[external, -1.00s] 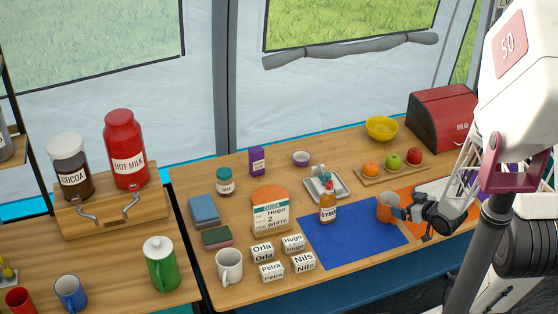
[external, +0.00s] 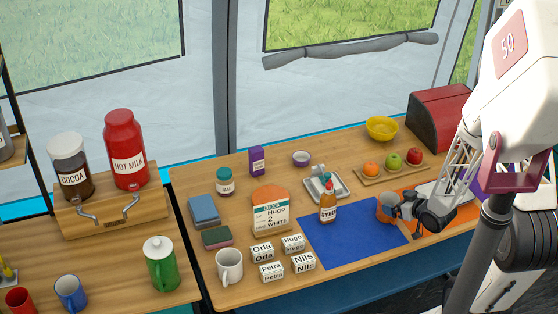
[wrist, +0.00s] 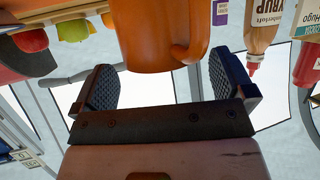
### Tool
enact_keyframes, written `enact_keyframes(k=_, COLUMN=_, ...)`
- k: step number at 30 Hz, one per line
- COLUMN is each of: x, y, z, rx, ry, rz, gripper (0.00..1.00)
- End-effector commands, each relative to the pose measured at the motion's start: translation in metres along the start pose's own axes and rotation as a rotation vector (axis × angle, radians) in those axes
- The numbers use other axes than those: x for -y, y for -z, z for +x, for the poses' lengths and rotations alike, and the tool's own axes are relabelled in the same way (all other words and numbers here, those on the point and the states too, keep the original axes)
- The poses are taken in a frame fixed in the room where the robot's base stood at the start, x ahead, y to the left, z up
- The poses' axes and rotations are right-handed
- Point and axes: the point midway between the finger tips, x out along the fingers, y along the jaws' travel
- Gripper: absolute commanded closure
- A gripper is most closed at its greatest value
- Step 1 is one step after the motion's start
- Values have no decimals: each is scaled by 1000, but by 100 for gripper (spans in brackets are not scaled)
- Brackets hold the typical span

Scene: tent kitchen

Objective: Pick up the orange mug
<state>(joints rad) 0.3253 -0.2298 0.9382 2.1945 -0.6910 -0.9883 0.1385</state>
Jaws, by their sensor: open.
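The orange mug (external: 384,209) stands upright at the right edge of the blue mat, partly hidden by my gripper. In the wrist view the mug (wrist: 160,35) fills the top middle, with its handle toward the right finger. My gripper (external: 397,206) is low at the mug's right side. Whether a finger touches the mug I cannot tell.
A syrup bottle (external: 328,207) and a metal tray (external: 342,190) stand left of the mug. A wooden board (external: 378,180) with fruit lies behind it. The blue mat (external: 345,243) is clear in front. Name blocks (external: 303,262) and a white mug (external: 229,266) are farther left.

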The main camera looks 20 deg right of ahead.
Motion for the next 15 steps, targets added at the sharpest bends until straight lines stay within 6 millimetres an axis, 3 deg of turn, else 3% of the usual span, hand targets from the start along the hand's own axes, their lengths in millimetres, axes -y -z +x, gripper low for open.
enact_keyframes(k=6, x=0, y=0, z=20, rx=0, ry=1, rz=0, gripper=0)
enact_keyframes(k=15, x=0, y=0, z=24, rx=0, ry=-1, rz=0, gripper=0)
